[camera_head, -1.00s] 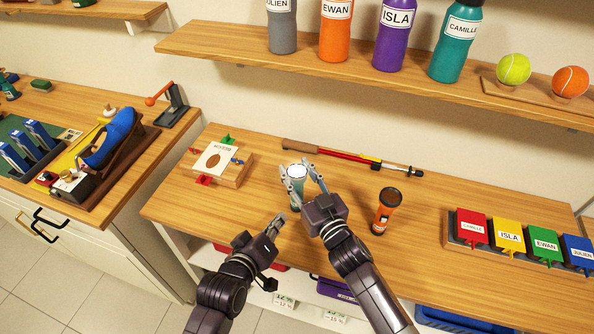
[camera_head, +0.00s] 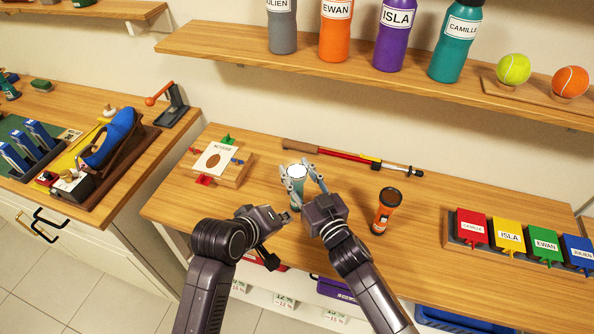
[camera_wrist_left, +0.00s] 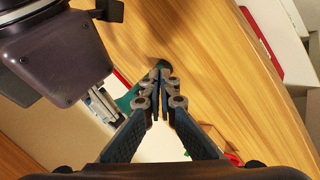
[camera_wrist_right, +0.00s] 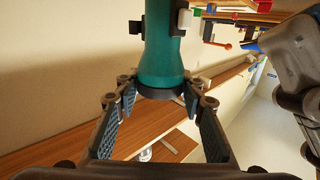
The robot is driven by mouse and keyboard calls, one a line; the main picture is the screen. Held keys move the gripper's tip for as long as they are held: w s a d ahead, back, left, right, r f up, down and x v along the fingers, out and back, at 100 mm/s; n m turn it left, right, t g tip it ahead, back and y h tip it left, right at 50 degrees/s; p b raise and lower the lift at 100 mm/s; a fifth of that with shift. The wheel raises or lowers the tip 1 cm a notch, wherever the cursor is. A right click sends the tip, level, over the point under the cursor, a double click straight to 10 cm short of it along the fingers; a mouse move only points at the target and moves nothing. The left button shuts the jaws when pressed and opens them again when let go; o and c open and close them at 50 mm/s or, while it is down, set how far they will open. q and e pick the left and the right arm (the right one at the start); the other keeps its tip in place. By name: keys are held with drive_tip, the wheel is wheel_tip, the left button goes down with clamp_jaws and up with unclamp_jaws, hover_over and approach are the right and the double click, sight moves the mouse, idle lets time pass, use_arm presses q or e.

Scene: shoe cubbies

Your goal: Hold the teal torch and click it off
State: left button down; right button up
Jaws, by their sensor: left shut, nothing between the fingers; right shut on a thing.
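The teal torch (camera_head: 297,190) stands about upright near the middle of the bench, its bright white lens facing up. My right gripper (camera_head: 304,182) is shut on it, with fingers on both sides. In the right wrist view, the torch (camera_wrist_right: 161,55) shows a flared teal end with a dark rim and a pale part on its side. My left gripper (camera_head: 287,217) is shut and empty, just in front of the torch. In the left wrist view its fingertips (camera_wrist_left: 161,78) meet, and they partly cover the teal torch (camera_wrist_left: 127,100). I cannot tell whether they touch it.
An orange torch (camera_head: 386,211) stands to the right of my right gripper. A wooden box with a card (camera_head: 216,160) is at the left, and a red pole (camera_head: 345,156) lies behind. Colored name boxes (camera_head: 508,236) are at the right. A shelf with bottles (camera_head: 395,80) overhangs the back.

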use_arm(q)
drive_tip(key=shift+w+d, duration=0.25)
drive_tip(key=shift+w, duration=0.5)
drive_tip(key=shift+w+d, duration=0.3)
drive_tip(key=shift+w, duration=0.5)
drive_tip(key=shift+w+d, duration=0.25)
drive_tip(key=shift+w, duration=0.5)
drive_tip(key=shift+w+d, duration=0.15)
drive_tip(key=shift+w, duration=0.25)
drive_tip(key=shift+s+a, duration=0.2)
drive_tip(key=shift+s, duration=0.25)
drive_tip(key=s+a, duration=0.2)
drive_tip(key=s, duration=0.3)
drive_tip(key=shift+s, duration=0.35)
idle(0.3)
